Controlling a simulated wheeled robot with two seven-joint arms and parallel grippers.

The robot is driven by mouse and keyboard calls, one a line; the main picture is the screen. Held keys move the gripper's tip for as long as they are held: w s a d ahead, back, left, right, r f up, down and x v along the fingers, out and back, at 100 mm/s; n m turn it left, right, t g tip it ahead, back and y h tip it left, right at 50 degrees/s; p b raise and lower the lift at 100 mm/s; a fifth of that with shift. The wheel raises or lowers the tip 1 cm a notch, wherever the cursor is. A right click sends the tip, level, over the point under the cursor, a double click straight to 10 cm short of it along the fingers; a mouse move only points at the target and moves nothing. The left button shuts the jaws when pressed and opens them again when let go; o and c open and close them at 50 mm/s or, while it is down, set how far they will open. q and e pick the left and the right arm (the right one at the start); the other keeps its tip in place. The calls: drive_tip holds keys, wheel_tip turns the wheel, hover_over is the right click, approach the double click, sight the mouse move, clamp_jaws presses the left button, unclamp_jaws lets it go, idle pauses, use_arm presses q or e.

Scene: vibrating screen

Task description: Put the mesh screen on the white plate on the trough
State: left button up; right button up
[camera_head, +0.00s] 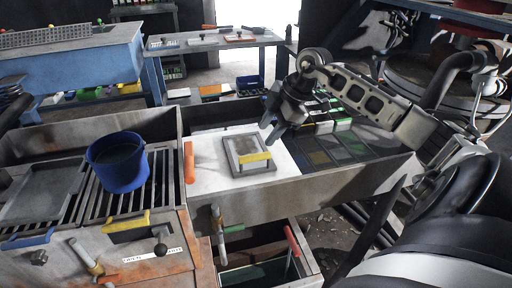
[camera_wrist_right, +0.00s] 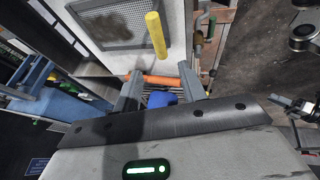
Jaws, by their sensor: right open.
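The mesh screen (camera_head: 232,146), a grey framed sheet with a yellow handle (camera_head: 255,158), lies on the white plate (camera_head: 207,172) on the metal trough (camera_head: 340,180). In the right wrist view, the mesh screen (camera_wrist_right: 112,22) and its upright-looking yellow handle (camera_wrist_right: 156,36) show beyond the fingers. My right gripper (camera_head: 270,122) is open and empty, above and to the right of the screen, apart from the handle. It also shows in the right wrist view (camera_wrist_right: 161,85) with its two fingers spread. My left gripper is not in view.
A blue bucket (camera_head: 118,163) stands on the slatted grate left of the plate. An orange handle (camera_head: 189,162) stands at the plate's left edge. Dark and coloured panels (camera_head: 335,148) fill the trough's right part. A blue workbench (camera_head: 215,42) stands behind.

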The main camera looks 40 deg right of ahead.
drive_tip(key=s+a+f+t+y, duration=0.15)
drive_tip(key=a+t+y, duration=0.35)
drive_tip(key=a, duration=0.8)
drive_tip(key=s+a+f+t+y, duration=0.1)
drive_tip(key=a+f+t+y, duration=0.3)
drive_tip(key=a, duration=0.8)
use_arm(q)
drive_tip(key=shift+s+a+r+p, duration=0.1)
drive_tip(key=shift+p, duration=0.65)
use_arm(e)
drive_tip(key=s+a+f+m+g+h, duration=0.1)
drive_tip(key=s+a+f+m+h, duration=0.2)
drive_tip(key=s+f+m+h, duration=0.1)
drive_tip(key=s+a+f+m+g+h, duration=0.2)
drive_tip(key=s+a+f+m+h, duration=0.1)
drive_tip(key=s+f+m, duration=0.3)
drive_tip(key=shift+s+f+m+h, duration=0.3)
drive_tip(key=shift+s+f+h, duration=0.55)
drive_tip(key=shift+f, duration=0.65)
